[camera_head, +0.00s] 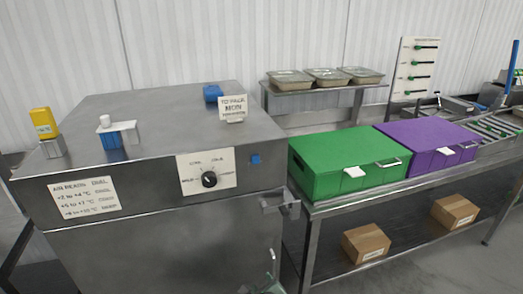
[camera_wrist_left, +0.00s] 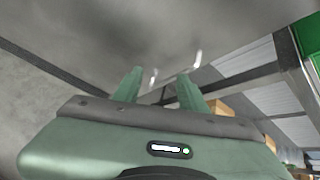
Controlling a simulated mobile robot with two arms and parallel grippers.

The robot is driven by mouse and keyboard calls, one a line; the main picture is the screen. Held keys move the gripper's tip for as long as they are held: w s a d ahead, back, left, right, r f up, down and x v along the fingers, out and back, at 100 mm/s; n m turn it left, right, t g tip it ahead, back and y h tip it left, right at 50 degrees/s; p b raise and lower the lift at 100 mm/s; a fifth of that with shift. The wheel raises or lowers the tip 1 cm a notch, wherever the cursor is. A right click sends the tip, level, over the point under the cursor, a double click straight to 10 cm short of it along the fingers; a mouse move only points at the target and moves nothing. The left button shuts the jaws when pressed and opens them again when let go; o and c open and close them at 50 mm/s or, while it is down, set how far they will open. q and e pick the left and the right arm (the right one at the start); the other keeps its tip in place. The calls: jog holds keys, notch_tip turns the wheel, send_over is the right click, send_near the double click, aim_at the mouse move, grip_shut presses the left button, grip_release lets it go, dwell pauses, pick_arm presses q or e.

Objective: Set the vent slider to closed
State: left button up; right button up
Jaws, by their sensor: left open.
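A steel cabinet (camera_head: 150,215) fills the left of the head view. Its front carries a black knob (camera_head: 209,180) on a white plate (camera_head: 221,160) and a small blue square (camera_head: 256,159). A grey metal bracket (camera_head: 283,201) sticks out at its right edge. I cannot tell for sure which part is the vent slider or how it is set. My left gripper (camera_head: 273,281) shows in part at the bottom of the head view, low by the cabinet's right side. In the left wrist view its green fingers (camera_wrist_left: 157,86) are apart with nothing held between them. My right gripper is not in view.
A green box (camera_head: 326,178) and a purple box (camera_head: 430,158) stand on the steel bench to the right. Two cardboard boxes (camera_head: 366,243) lie on its lower shelf. A white-and-blue item (camera_head: 118,135) and a yellow item (camera_head: 43,121) stand on the cabinet top.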

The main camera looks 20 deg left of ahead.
pick_arm(q)
jog(key=w+d+r+m+t+y+p, duration=0.1)
jog(key=w+r+m+t, duration=0.15)
jog(key=r, duration=0.85)
jog(key=w+r+m+t+y+p, duration=0.1)
jog(key=w+r+y, duration=0.15)
jog(key=r, duration=0.75)
jog(key=m+t+y+p, duration=0.1)
jog(key=t+y, duration=0.1)
send_near(256, 159)
jog(key=shift+g, duration=0.25)
jog(key=x, duration=0.2)
jog(key=p+x, duration=0.1)
jog(key=x, duration=0.1)
jog(key=p+x, duration=0.1)
jog(key=x, duration=0.2)
jog(key=shift+w+r, duration=0.15)
jog(key=shift+r, duration=0.2)
jog(key=shift+w+a+f, duration=0.1)
jog(key=shift+w+a, duration=0.05)
jog(key=shift+w, duration=0.2)
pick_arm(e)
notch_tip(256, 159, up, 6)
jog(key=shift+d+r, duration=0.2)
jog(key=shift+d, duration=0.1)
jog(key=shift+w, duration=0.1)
pick_arm(q)
grip_shut()
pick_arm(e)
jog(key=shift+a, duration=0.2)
